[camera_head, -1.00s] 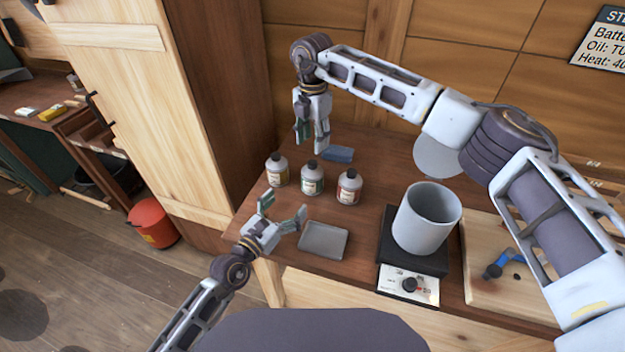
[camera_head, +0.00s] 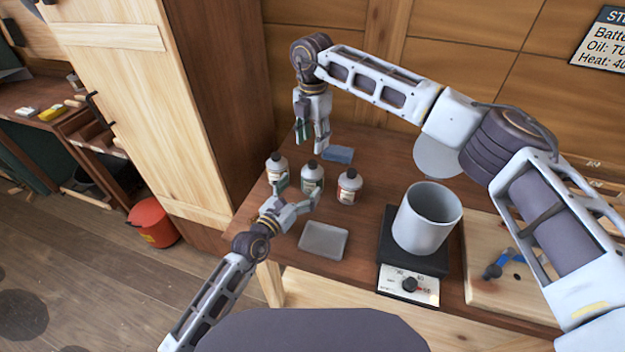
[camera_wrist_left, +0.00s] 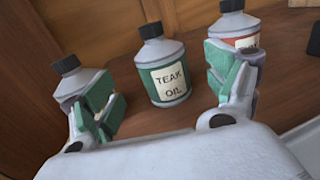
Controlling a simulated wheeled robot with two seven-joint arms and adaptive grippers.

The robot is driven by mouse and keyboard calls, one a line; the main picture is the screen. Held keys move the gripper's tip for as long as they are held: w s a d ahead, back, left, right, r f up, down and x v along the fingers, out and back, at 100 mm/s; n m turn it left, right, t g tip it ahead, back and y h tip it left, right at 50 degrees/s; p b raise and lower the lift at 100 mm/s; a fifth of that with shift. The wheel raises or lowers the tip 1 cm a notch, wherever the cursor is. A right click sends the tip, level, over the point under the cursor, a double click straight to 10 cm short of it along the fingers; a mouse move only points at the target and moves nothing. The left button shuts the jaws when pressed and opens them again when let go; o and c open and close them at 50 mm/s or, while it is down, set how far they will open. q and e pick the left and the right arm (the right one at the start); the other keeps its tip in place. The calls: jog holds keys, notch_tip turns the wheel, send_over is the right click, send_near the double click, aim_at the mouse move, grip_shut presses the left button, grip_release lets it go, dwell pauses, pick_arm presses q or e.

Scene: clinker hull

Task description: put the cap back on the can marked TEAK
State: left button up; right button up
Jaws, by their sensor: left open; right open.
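The TEAK can (camera_wrist_left: 165,80) stands upright in the middle of the left wrist view, grey with a green and cream label. A dark cap (camera_wrist_left: 151,30) sits on its top; I cannot tell how firmly. In the head view it is the middle can (camera_head: 312,178) of three. My left gripper (camera_head: 297,192) is open just in front of the cans. In the wrist view its green-padded fingers (camera_wrist_left: 168,92) are spread either side of the TEAK can, nearer the camera, with nothing held. My right gripper (camera_head: 312,138) is open and empty, pointing down behind the cans.
Similar capped cans stand left (camera_head: 277,170) and right (camera_head: 349,188) of it. A blue block (camera_head: 338,154) lies near my right gripper. A grey tray (camera_head: 323,240) lies in front. A grey pot (camera_head: 427,220) on a black hotplate (camera_head: 398,262) stands to the right.

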aim_at(306, 181)
pick_arm(q)
jog(key=shift+x, duration=3.25)
